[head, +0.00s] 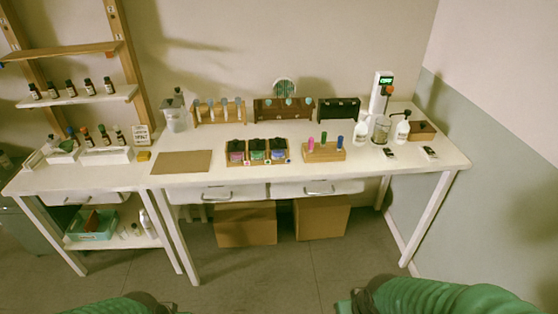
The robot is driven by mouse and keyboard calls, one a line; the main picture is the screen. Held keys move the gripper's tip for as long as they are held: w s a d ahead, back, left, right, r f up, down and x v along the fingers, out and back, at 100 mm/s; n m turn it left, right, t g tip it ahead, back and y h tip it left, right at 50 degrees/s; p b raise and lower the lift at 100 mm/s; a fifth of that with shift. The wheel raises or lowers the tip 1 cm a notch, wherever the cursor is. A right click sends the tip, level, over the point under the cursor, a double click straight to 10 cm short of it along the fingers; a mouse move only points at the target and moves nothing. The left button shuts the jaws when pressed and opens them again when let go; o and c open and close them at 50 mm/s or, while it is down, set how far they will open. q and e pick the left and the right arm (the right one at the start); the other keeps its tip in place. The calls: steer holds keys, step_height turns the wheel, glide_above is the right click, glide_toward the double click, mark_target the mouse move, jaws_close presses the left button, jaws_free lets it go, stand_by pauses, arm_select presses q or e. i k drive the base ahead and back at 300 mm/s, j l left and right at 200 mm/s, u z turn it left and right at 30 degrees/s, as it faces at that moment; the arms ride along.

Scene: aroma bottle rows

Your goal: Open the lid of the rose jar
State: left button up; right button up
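Three dark-lidded jars stand side by side in a small wooden holder (257,163) on the white table. The left jar (236,155) has a pink-purple label or content and looks like the rose jar, though no writing is legible. Its dark lid appears to be on. The middle jar (257,155) shows green and the right jar (277,155) shows blue-violet. Parts of my green arms show at the bottom edge, well in front of the table. Neither gripper's fingers are in view.
A brown mat (181,162) lies left of the jars. A wooden block with coloured sticks (324,152) stands to their right. Bottle racks (283,109) line the back. White bottles (402,129) and a glass beaker (381,130) stand at right.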

mark_target(235, 145)
steer(key=i+j, duration=0.2)
steer(key=i, duration=0.35)
steer(key=i+j, duration=0.2)
steer(key=i, duration=0.35)
